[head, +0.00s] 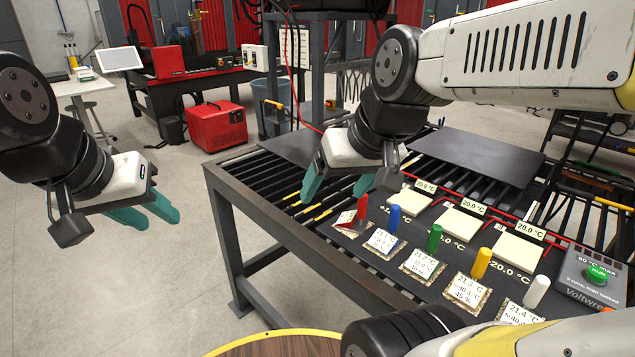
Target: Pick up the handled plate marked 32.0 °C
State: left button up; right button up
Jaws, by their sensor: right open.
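A row of handled plates lies along the front of the dark bench. The red-handled plate (346,228) is at the left end and its label is unreadable. Then come the blue-handled plate (383,242), the green-handled plate (424,266) reading about 21.2 °C, the yellow-handled plate (467,292) reading about 21.3 °C, and the white-handled plate (517,314) reading about 21.4 °C. No 32.0 °C mark is legible. My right gripper (340,190) is open and empty, near the red handle. My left gripper (163,220) appears open and empty, left of the bench over the floor.
Pale square pads (459,222) with 20.0 °C signs sit behind the plates. A control box (590,278) with a green button stands at the right end. A dark panel (480,157) lies on the slatted rear. A round yellow-rimmed wooden top (275,346) is at the front.

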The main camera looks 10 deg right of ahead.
aim_at(421, 264)
jog(key=z, duration=1.35)
